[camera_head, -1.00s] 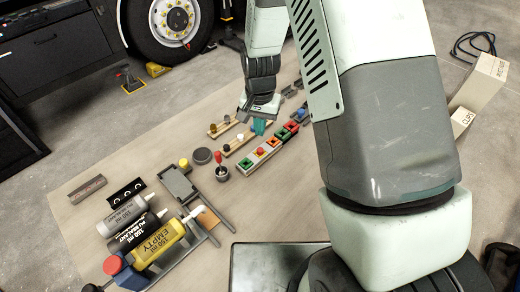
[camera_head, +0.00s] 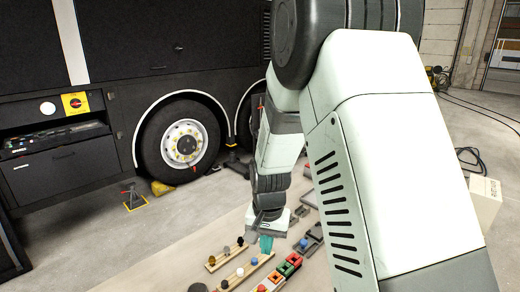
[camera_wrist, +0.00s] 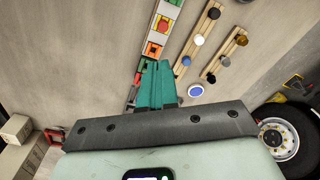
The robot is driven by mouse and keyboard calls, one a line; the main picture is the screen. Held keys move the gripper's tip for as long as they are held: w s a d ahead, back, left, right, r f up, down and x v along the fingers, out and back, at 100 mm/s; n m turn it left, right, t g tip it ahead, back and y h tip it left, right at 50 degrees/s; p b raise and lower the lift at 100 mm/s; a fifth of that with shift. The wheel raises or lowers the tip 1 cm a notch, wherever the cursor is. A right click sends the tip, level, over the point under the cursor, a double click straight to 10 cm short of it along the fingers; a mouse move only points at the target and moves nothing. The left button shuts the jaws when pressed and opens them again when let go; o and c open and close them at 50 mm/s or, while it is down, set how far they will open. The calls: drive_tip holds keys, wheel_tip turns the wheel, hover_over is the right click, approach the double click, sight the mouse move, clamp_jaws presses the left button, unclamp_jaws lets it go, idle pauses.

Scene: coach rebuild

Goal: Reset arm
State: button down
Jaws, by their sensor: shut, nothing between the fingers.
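My gripper (camera_head: 266,244) hangs from my arm over the far part of the table, with its teal fingers pointing down. In the wrist view its fingers (camera_wrist: 157,68) are together with nothing between them. They show in front of a row of coloured blocks (camera_wrist: 153,48), which hides part of that row. The same coloured blocks (camera_head: 278,277) lie just below the gripper in the head view. I cannot tell the exact height of the fingers above the table.
Wooden strips with round knobs (camera_head: 225,258) lie left of the gripper. A coach wheel (camera_head: 184,146) and an open drawer (camera_head: 60,163) stand behind. A pale box (camera_head: 486,200) stands at the right. The grey floor (camera_head: 80,235) at the left is mostly clear.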

drive_tip(key=s+d+r+n+t, duration=0.1)
drive_tip(key=s+d+r, duration=0.25)
drive_tip(key=r, duration=0.65)
drive_tip(key=s+d+r+n+t, duration=0.1)
drive_tip(key=s+d+r, duration=0.1)
drive_tip(key=s+r, duration=0.5)
drive_tip(key=s+d+r+n+t, duration=0.1)
drive_tip(key=s+d+r, duration=0.3)
drive_tip(key=s+r, duration=0.5)
drive_tip(key=s+t, duration=0.1)
drive_tip(key=s, duration=0.2)
drive_tip(key=shift+s+t, duration=0.3)
drive_tip(key=shift+t, duration=0.1)
drive_tip(key=c, duration=1.8)
unclamp_jaws()
